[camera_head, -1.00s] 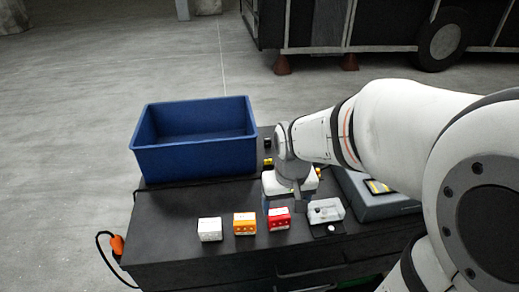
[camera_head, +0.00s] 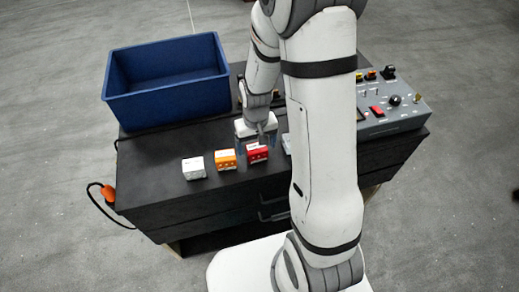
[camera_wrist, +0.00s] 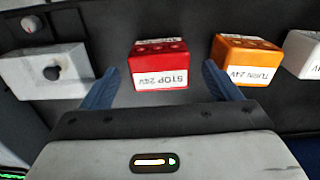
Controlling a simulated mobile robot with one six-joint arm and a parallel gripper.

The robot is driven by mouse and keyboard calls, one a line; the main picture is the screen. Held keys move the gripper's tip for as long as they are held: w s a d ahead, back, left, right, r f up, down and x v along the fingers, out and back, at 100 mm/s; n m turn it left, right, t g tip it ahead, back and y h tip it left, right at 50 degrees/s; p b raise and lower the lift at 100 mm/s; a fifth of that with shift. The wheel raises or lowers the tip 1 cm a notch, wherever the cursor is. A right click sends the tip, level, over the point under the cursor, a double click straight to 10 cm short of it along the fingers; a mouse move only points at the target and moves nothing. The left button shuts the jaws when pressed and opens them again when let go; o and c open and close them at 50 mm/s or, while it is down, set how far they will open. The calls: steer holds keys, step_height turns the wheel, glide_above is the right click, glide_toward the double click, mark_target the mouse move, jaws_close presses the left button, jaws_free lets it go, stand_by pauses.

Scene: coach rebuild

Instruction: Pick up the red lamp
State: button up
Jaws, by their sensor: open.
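The red lamp (camera_head: 257,153) is a small red block with a white label on the black cart top; in the wrist view the red lamp (camera_wrist: 160,65) reads "STOP 24V", upside down. My gripper (camera_head: 257,141) is just behind it in the head view. In the wrist view my gripper (camera_wrist: 163,78) is open, its blue fingers spread to either side of the red lamp's near part. The lamp rests on the cart and is not gripped; whether a finger touches it I cannot tell.
The orange lamp (camera_head: 226,160) and white lamp (camera_head: 194,168) stand left of the red one. A grey box with a knob (camera_wrist: 45,72) is on its other side. A blue bin (camera_head: 168,82) sits at the back left, a control panel (camera_head: 390,105) at the right.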

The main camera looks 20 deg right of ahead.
steer(key=shift+f, duration=1.15)
steer(key=shift+c, duration=0.3)
steer(key=c, duration=1.1)
